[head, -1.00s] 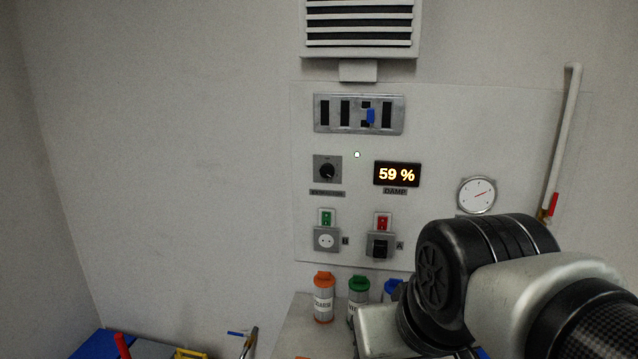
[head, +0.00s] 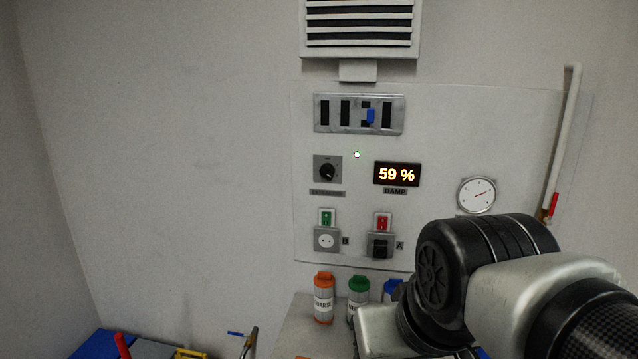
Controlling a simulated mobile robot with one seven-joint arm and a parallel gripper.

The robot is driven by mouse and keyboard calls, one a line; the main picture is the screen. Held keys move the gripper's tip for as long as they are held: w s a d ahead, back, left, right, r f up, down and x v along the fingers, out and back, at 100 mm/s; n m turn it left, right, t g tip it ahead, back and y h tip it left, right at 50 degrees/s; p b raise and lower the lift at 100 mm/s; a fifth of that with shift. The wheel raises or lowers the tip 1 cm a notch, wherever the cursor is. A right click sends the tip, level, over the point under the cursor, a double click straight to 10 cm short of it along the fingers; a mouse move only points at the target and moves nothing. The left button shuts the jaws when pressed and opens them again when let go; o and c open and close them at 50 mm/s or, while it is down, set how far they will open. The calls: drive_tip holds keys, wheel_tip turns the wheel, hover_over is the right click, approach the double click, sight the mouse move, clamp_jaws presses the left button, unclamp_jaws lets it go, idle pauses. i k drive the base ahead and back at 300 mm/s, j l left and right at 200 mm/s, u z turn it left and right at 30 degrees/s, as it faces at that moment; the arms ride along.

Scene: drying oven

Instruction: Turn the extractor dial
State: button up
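The extractor dial (head: 327,171) is a black round knob on a grey square plate, on the left of the white wall panel (head: 455,130). A dark label strip (head: 327,193) sits just under it, too blurred to read surely. Nothing touches the dial. My arm fills the lower right of the head view, well below and right of the dial. My gripper is not in view.
Right of the dial is a display (head: 397,174) reading 59 %. An orange-capped bottle (head: 323,298) and a green-capped bottle (head: 358,296) stand beneath. A pipe (head: 562,135) runs at right.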

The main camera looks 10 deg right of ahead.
sight(326, 170)
drive_tip(key=i+j+z, duration=0.1)
drive_tip(key=j+z, duration=0.85)
drive_tip(key=j, duration=0.25)
drive_tip(key=k, duration=0.05)
